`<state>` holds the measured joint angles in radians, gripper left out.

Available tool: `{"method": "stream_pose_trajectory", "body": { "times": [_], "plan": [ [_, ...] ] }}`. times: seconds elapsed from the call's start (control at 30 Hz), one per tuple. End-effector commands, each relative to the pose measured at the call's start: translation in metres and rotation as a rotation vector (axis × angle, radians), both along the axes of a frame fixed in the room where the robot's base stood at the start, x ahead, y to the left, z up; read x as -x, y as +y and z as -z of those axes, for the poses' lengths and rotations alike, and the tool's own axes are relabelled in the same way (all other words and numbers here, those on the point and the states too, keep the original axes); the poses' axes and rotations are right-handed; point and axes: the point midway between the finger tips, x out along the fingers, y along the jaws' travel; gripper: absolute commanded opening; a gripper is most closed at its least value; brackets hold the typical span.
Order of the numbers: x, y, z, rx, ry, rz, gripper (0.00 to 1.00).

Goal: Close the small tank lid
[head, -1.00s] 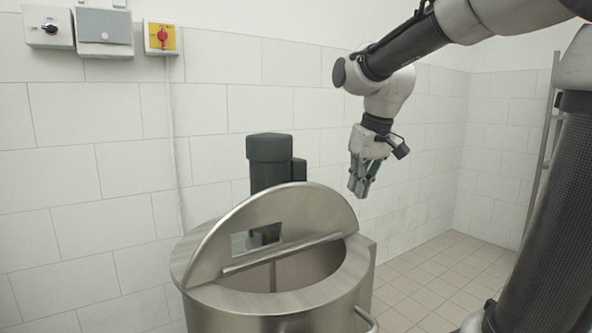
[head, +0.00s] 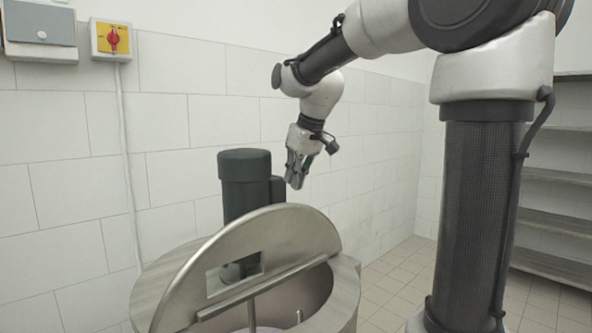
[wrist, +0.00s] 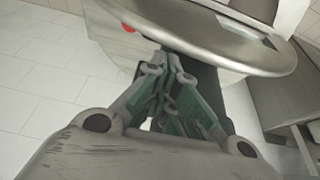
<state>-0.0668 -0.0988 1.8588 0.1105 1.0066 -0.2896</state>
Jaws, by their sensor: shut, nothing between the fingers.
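The small tank (head: 345,303) is a round steel vessel at the lower middle of the head view. Its lid (head: 290,236) is a steel half-disc with a rectangular cut-out, standing raised and tilted over the opening. In the wrist view the lid (wrist: 215,45) crosses the top as a shiny rounded edge beyond the fingers. My gripper (head: 294,178) hangs pointing down above and behind the raised lid, near its right side, apparently apart from it. In the wrist view the fingers of my gripper (wrist: 165,105) are together and hold nothing.
A dark green motor (head: 245,185) stands behind the lid, left of my gripper. A red and yellow switch (head: 112,39) and a grey box (head: 40,30) are on the tiled wall. Shelves (head: 560,180) stand at the right. The tiled floor (head: 390,275) between is clear.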

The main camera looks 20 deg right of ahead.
Motion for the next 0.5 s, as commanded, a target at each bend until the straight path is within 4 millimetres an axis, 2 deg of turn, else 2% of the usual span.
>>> {"method": "stream_pose_trajectory", "body": {
  "times": [0.03,0.2,0.5],
  "plan": [
    [-0.003,0.001,0.01,0.0,0.004,0.0,0.0],
    [-0.013,0.004,0.034,0.0,0.003,0.0,0.0],
    [-0.019,0.006,0.049,0.001,-0.001,0.0,0.0]
  ]
}}
